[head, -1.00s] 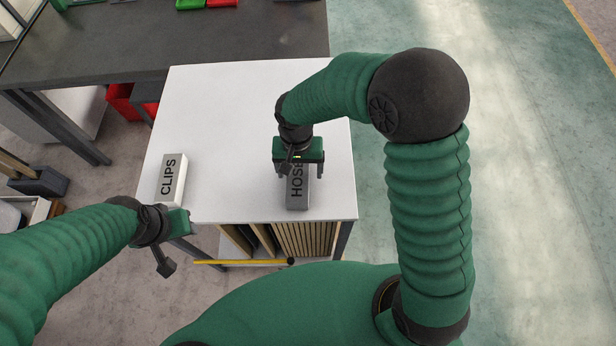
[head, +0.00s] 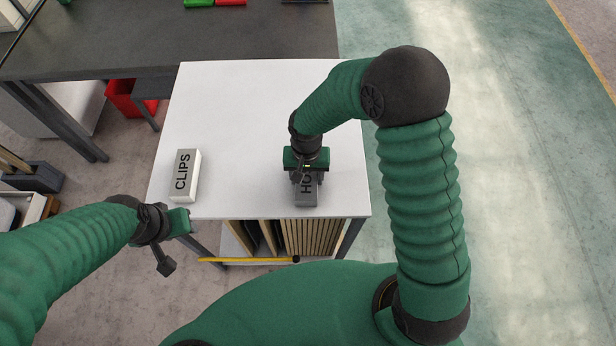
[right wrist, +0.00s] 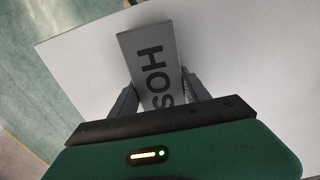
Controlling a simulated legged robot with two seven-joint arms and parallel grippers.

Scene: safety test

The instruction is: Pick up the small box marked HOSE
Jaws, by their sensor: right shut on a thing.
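The small grey box marked HOSE (head: 306,196) is at the front right of the white table, its lettering partly hidden by my right gripper. My right gripper (head: 305,180) is above it, with its fingers on both sides of the box. In the right wrist view the grey box (right wrist: 150,60) sits between the two fingers (right wrist: 157,90), which are shut on it. I cannot tell whether the box is lifted off the table. My left gripper (head: 174,243) is off the table's front left corner, away from the boxes; its jaw opening is unclear.
A white box marked CLIPS (head: 185,175) stands on the left of the white table (head: 240,110). A dark workbench (head: 150,40) adjoins the table's back edge. A yellow bar (head: 245,260) is below the front edge. The table's middle is clear.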

